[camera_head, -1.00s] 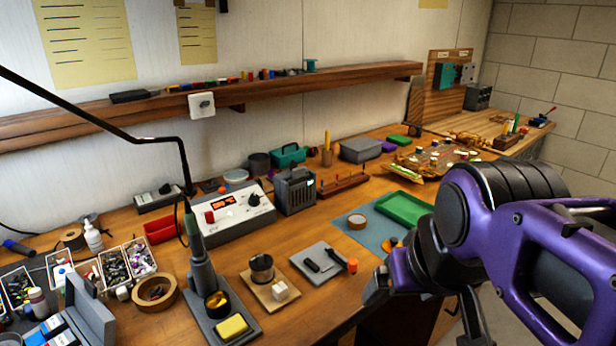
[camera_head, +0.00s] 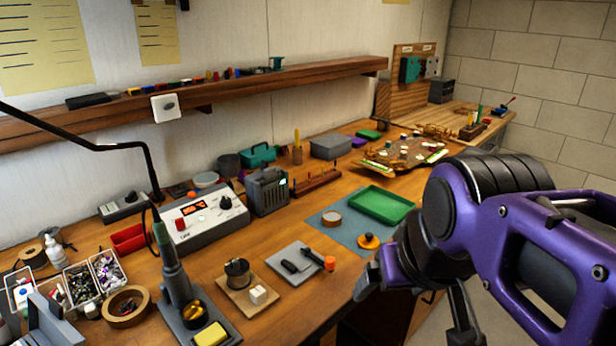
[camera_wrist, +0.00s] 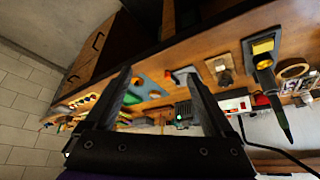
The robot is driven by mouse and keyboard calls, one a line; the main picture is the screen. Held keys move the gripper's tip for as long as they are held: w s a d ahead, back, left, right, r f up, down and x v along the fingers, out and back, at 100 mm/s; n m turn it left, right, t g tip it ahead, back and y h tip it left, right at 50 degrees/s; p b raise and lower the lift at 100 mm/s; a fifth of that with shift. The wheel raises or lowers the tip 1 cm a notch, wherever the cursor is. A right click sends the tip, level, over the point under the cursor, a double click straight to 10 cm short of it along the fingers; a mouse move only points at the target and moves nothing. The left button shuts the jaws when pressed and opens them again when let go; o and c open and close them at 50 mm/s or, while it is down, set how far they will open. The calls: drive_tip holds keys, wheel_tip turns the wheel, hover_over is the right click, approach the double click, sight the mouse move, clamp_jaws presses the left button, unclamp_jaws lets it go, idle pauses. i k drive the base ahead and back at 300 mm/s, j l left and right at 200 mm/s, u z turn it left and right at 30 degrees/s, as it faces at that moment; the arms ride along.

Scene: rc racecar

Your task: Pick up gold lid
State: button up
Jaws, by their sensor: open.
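The gold lid (camera_head: 368,241) looks like a small orange-gold disc with a knob on top. It lies on a blue-grey mat (camera_head: 334,236), in front of a green tray (camera_head: 381,206) and right of a round tan ring (camera_head: 331,218). My gripper (camera_head: 415,308) is open and empty, at the table's front edge, nearer the camera and right of the lid. In the wrist view my gripper (camera_wrist: 160,76) has its two fingers spread wide with the bench beyond them. The lid is too small there to make out surely.
A soldering stand (camera_head: 195,318) and a power supply (camera_head: 203,220) stand farther left. A cluttered board (camera_head: 403,155) lies behind the tray.

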sight(368, 241)
drive_tip(key=i+l, duration=0.1)
drive_tip(key=l, duration=0.25)
drive_tip(key=i+l+u, duration=0.1)
drive_tip(key=l, duration=0.25)
drive_tip(key=i+l, duration=0.1)
drive_tip(key=l, duration=0.2)
drive_tip(key=i+l, duration=0.1)
drive_tip(key=l, duration=0.25)
drive_tip(key=u, duration=0.05)
